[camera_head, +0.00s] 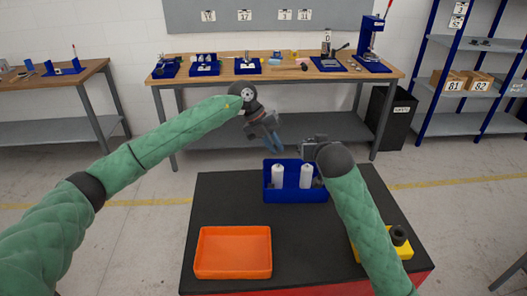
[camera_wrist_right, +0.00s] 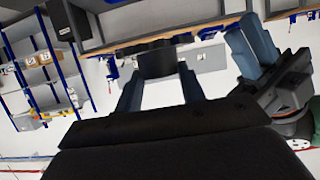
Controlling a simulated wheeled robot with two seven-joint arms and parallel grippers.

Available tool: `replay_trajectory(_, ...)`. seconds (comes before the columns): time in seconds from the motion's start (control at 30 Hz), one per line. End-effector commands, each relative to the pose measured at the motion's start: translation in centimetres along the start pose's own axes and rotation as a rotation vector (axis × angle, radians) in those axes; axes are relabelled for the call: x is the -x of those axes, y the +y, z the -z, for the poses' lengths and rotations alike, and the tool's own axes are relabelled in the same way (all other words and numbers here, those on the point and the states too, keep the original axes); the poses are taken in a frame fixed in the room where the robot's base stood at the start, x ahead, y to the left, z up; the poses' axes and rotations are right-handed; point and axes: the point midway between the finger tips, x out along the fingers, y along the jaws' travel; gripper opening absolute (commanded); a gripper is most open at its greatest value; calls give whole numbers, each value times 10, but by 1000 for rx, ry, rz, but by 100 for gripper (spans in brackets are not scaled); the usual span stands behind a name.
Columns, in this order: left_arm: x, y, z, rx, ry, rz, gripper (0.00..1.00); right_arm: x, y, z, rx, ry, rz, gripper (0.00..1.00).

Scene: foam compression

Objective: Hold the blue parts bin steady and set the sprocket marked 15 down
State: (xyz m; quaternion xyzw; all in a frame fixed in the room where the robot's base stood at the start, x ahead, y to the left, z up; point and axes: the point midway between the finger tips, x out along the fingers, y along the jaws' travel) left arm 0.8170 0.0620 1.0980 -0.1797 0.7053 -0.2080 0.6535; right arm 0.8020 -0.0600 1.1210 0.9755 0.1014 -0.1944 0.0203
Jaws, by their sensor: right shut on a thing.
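The blue parts bin (camera_head: 295,195) stands at the back of the black table top and holds two white bottles. My left gripper (camera_head: 273,137) is above and behind the bin's left side, apart from it. Its two fingers also show in the right wrist view (camera_wrist_right: 253,47), slightly apart and empty. My right gripper (camera_head: 312,147) is above the bin's right back corner; its fingers are hidden in the head view. In the right wrist view it is shut on a dark round thing (camera_wrist_right: 157,66), probably the sprocket. No number 15 is readable on it.
An orange tray (camera_head: 232,274) lies empty at the front left of the black table (camera_head: 306,240). A yellow fixture with a black round part (camera_head: 399,235) is at the right, partly behind my right arm. The table's middle is clear. A workbench (camera_head: 290,78) stands behind.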

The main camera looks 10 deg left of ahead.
Motion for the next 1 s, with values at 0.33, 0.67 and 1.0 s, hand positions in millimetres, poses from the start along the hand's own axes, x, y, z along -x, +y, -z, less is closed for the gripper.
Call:
replay_trajectory(0.33,1,32,15,145,-88,-500,15,0,0,1,0,1,0,7)
replay_trajectory(0.67,-14,48,15,168,-109,-554,15,0,0,1,0,1,0,7)
replay_trajectory(1.0,-60,76,12,167,-107,-551,15,0,0,1,0,1,0,7)
